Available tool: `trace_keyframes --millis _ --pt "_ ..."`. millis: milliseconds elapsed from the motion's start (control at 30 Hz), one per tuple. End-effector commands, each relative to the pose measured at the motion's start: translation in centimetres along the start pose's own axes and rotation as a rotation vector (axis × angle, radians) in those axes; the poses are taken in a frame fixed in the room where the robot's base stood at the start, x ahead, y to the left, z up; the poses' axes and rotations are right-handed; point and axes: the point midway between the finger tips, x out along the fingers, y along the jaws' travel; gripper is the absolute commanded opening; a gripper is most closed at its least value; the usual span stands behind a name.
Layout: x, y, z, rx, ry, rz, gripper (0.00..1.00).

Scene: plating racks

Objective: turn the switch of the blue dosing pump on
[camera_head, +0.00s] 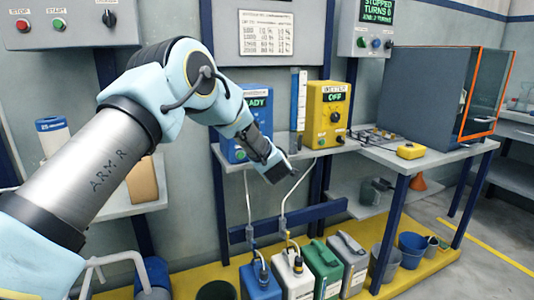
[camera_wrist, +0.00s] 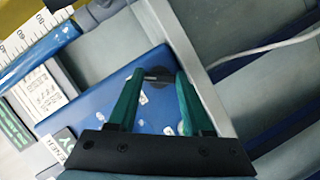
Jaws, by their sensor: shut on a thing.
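The blue dosing pump (camera_head: 228,148) stands on the wall shelf in the head view. Its green display reads "EADY", the first letter hidden by my arm. In the wrist view the pump's blue front (camera_wrist: 98,108) lies under my fingers. A dark round switch (camera_wrist: 157,97) with a thin bar shows on that front, between the fingertips. My gripper (camera_wrist: 160,76) has its two green fingers closed on this switch, with a gap between them. In the head view my gripper (camera_head: 278,170) covers the pump's lower right, so the switch is hidden there.
A yellow pump (camera_head: 326,117) reading "OFF" stands to the right, beyond an upright ruler (camera_head: 298,100). Thin hoses run down to several canisters (camera_head: 325,268) on the yellow platform. A dark cabinet (camera_head: 425,95) and a small yellow box (camera_head: 410,151) are on the right bench.

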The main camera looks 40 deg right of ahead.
Motion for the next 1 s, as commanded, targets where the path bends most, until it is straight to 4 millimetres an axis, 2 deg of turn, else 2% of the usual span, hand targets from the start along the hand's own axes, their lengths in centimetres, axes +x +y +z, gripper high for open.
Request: trace_keyframes --millis 333,367,467,767,867,1000 --pt "0.0 0.0 0.1 0.004 -0.002 -0.001 0.0" --pt "0.0 0.0 0.1 0.004 -0.002 -0.001 0.51" --pt "0.0 0.0 0.1 0.004 -0.002 -0.001 0.62" --pt "-0.2 0.0 0.1 0.003 -0.001 -0.001 0.62" --pt "-1.1 0.0 0.1 0.003 -0.002 -0.001 0.62" --pt "-3.5 0.0 0.1 0.003 -0.003 0.0 0.62"
